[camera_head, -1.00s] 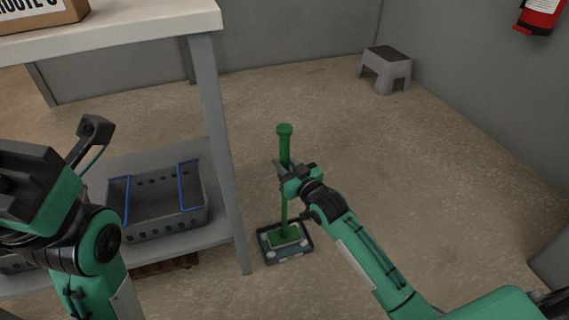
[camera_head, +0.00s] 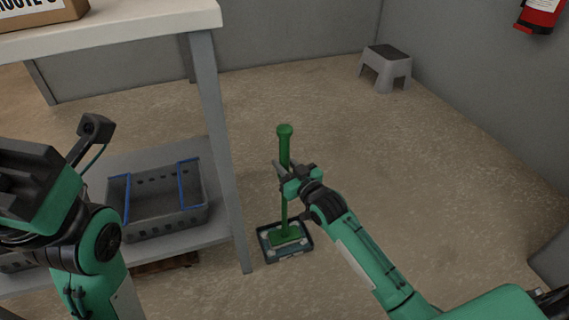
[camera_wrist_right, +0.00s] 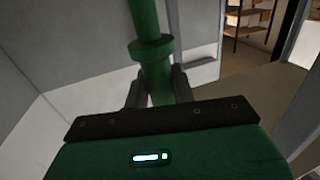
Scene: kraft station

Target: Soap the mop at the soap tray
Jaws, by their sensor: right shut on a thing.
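The green mop (camera_head: 285,148) stands upright in the head view, with its flat green head (camera_head: 289,233) in the soap tray (camera_head: 269,254). The tray is a dark shallow tray on the floor with pale patches inside; whether the head touches its bottom I cannot tell. My right gripper (camera_head: 283,171) is shut on the mop's handle below its thick top. The right wrist view shows the green handle (camera_wrist_right: 155,65) between the two fingers. My left arm is at the left of the head view, but its fingertips are not clearly seen.
A table (camera_head: 140,32) with a cardboard box (camera_head: 45,15) stands at left. Its leg (camera_head: 222,150) is close to the tray. A grey crate (camera_head: 155,215) with blue handles sits on its lower shelf. A step stool (camera_head: 386,68) stands at the back; open floor lies right.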

